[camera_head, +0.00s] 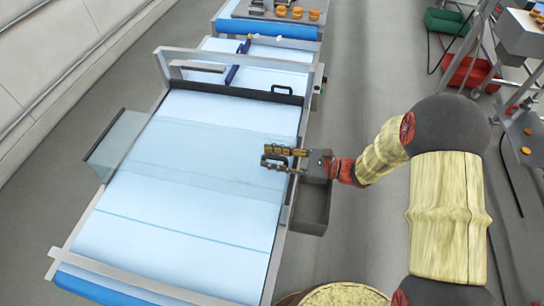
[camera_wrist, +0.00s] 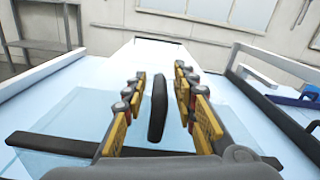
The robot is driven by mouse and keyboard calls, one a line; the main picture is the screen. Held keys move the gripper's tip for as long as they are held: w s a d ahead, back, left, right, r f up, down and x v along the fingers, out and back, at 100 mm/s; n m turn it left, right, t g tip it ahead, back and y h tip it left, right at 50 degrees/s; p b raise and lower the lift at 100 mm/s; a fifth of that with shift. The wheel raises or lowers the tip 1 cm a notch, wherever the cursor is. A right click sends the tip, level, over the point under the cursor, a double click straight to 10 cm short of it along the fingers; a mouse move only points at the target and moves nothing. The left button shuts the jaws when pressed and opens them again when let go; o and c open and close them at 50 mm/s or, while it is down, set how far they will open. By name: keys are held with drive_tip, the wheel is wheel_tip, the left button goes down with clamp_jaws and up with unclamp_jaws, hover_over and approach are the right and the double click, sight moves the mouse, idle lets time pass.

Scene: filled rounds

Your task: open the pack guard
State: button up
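My gripper (camera_head: 276,158) is at the right side of the light blue conveyor (camera_head: 175,235), reaching left over its edge. In the wrist view the yellow-padded fingers (camera_wrist: 157,108) stand open. A dark upright handle (camera_wrist: 158,106) is between them, with a visible gap on both sides. Around it lies a clear flat panel (camera_wrist: 75,115) with a dark bar (camera_wrist: 50,146) along its near side. The panel, which looks like the pack guard, shows faintly across the belt in the head view (camera_head: 205,165). The handle's base is hidden by my gripper.
A second black handle (camera_head: 282,88) sits on a dark bar (camera_head: 225,91) farther up the conveyor. A grey tray (camera_head: 312,205) hangs below my gripper. Red (camera_head: 470,72) and green (camera_head: 445,20) crates stand at upper right.

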drive_tip(key=c, duration=0.6)
clamp_jaws()
